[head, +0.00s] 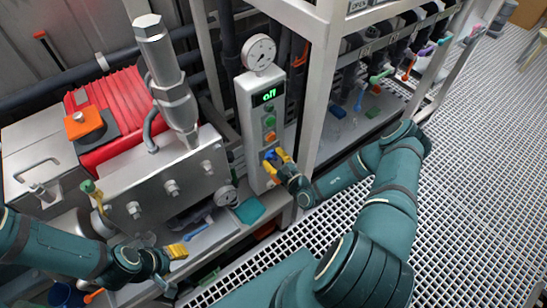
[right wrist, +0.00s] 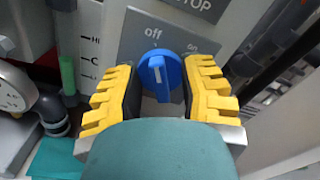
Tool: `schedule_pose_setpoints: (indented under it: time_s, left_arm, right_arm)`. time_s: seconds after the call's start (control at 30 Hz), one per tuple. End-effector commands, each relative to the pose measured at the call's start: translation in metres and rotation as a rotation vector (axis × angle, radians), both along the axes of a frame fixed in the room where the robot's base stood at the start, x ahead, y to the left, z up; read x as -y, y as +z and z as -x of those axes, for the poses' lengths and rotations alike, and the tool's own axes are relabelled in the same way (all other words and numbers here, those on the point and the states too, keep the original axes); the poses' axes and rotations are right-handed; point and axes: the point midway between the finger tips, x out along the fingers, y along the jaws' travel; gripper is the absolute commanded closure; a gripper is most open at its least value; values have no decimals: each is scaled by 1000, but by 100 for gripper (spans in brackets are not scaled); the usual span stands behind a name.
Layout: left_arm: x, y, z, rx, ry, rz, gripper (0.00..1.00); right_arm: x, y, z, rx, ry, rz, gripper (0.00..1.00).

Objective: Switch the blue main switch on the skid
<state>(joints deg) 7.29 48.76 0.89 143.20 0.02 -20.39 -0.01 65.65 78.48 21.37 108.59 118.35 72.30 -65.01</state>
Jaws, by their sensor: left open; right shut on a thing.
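The blue main switch (head: 270,155) is low on the front of a grey control box (head: 252,120). In the right wrist view the blue switch (right wrist: 160,72) is a round knob with a raised bar and a white mark. The bar stands near upright, its top leaning toward the "off" label; a second label is at the right. My right gripper (head: 279,164) is at the switch, its yellow fingers (right wrist: 160,95) on either side of the knob and shut on it. The finger contact is partly hidden. My left gripper (head: 178,251) is open and empty at the lower left.
The box's display (head: 269,95) reads "off" in green, with green and orange buttons below. A pressure gauge (head: 259,52) sits on top. A white frame post (head: 318,95) stands close right of the box. A red ribbed motor (head: 108,108) is at the left. Grating floor (head: 470,170) lies open at the right.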

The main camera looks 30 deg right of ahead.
Motion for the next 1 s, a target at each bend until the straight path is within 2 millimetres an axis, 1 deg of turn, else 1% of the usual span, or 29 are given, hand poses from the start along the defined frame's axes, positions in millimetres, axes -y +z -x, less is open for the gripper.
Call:
schedule_pose_setpoints:
  time_s: [0.27, 0.47, 0.67, 1.0]
  left_arm:
    - [0, 1, 0, 0, 0, 0, 53]
    - [0, 6, 1, -2, -1, 0, 53]
    - [0, 15, 3, -6, -1, 1, 53]
    - [1, 31, 6, -14, -3, 3, 53]
  right_arm:
    - [0, 2, -2, 4, 0, -6, 95]
    - [0, 3, -2, 1, 1, -58, 95]
    - [0, 4, -2, -8, 1, -183, 95]
    - [1, 5, -3, -32, 0, -497, 95]
